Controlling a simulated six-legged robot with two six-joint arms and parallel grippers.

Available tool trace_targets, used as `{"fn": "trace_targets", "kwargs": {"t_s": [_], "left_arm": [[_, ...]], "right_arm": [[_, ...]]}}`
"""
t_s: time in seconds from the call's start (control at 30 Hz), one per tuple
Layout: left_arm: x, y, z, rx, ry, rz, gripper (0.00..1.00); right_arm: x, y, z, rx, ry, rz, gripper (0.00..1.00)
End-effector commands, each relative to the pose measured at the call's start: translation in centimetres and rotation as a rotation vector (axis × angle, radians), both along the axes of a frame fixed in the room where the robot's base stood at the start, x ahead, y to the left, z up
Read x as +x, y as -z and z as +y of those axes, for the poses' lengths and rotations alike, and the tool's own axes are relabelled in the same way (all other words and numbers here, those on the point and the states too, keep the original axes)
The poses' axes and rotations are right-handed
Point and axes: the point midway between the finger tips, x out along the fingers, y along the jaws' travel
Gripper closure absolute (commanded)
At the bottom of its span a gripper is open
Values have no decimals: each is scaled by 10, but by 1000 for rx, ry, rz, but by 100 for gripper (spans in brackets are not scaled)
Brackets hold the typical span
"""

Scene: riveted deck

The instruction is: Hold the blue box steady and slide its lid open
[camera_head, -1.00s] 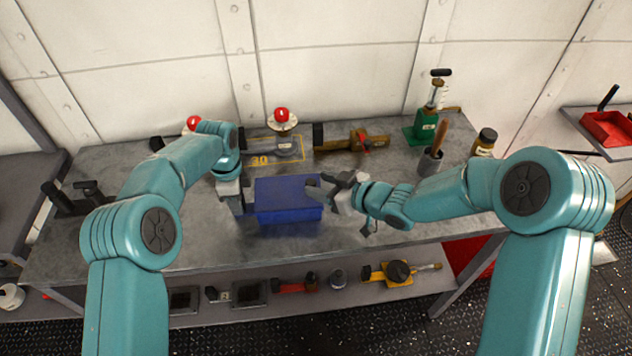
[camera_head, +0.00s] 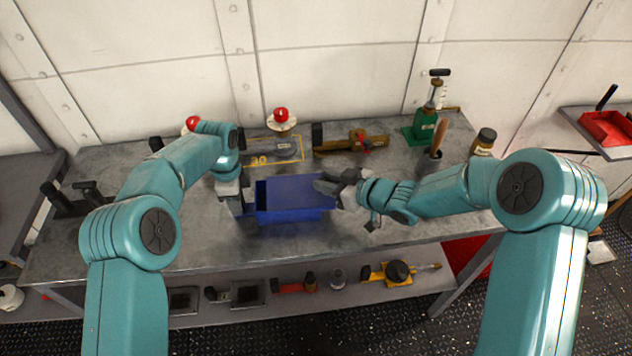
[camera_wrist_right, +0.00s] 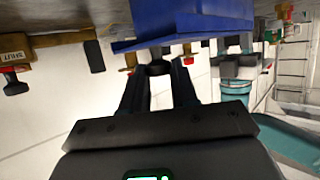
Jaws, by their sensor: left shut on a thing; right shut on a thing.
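The blue box (camera_head: 290,216) stands on the grey workbench near its front edge. Its blue lid (camera_head: 296,189) is shifted to the right, with a dark opening along the left end and an overhang past the right end. My left gripper (camera_head: 243,204) is shut on the box's left side. My right gripper (camera_head: 326,188) is shut on the lid at its right end. In the right wrist view the picture is turned over: the lid (camera_wrist_right: 135,44) juts from the box (camera_wrist_right: 205,20), and my right gripper (camera_wrist_right: 160,62) grips a dark part at the lid.
On the workbench (camera_head: 130,235), a brown tool (camera_head: 350,145), a green pump (camera_head: 425,125) and a jar (camera_head: 484,141) stand behind. A red tray (camera_head: 608,127) is at far right. Bare bench lies in front of the box.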

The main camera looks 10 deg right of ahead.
Motion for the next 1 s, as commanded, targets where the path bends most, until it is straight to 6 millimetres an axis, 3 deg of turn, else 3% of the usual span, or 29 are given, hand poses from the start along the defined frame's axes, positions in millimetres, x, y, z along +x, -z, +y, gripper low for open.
{"fn": "trace_targets", "kwargs": {"t_s": [0.1,0.27,0.63,0.67,0.73,1.0], "left_arm": [[-1,3,1,1,1,5,100],[-1,3,1,1,1,5,100],[-1,3,1,3,1,5,100],[-1,3,1,3,1,5,100],[-1,3,2,3,1,5,100],[-1,3,2,3,1,6,100]], "right_arm": [[1,0,-34,0,10,-3,100],[-1,-1,-61,0,8,-2,100],[-2,0,-67,0,4,0,100],[-2,0,-67,0,4,0,69],[-2,0,-67,-2,3,0,48],[-3,0,-67,-1,2,1,48]]}}
